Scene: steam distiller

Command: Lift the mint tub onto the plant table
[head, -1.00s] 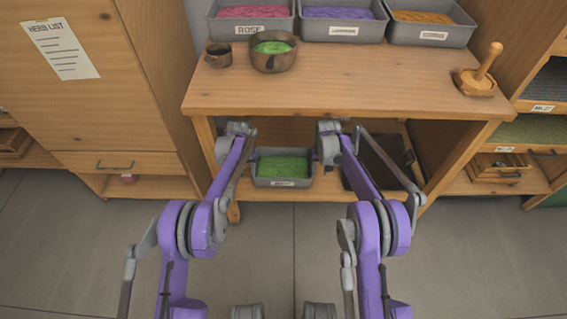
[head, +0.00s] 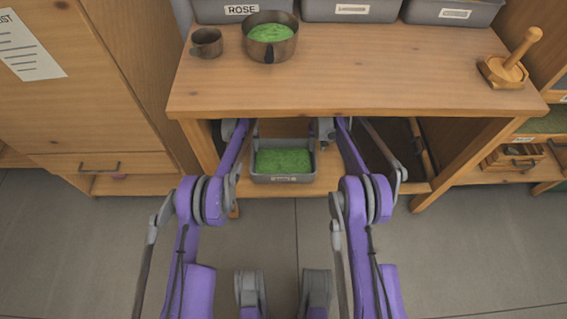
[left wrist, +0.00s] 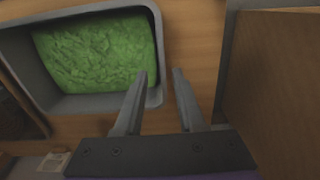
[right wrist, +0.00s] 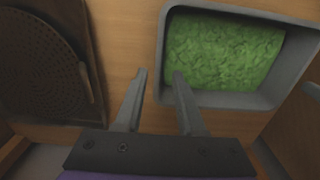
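The mint tub (head: 283,178) is a grey tray of green leaves on the low shelf under the plant table (head: 350,88). It also shows in the left wrist view (left wrist: 100,103) and the right wrist view (right wrist: 235,100). My left gripper (left wrist: 160,78) is open, its fingers on either side of one end rim, one over the leaves and one outside. My right gripper (right wrist: 160,76) is open, its fingers likewise straddling the opposite end rim. I cannot tell whether any finger touches the tub. In the head view the tabletop partly hides both arms' far ends.
A dark perforated plate (right wrist: 45,65) lies beside the tub. The table's legs and top edge enclose my arms.

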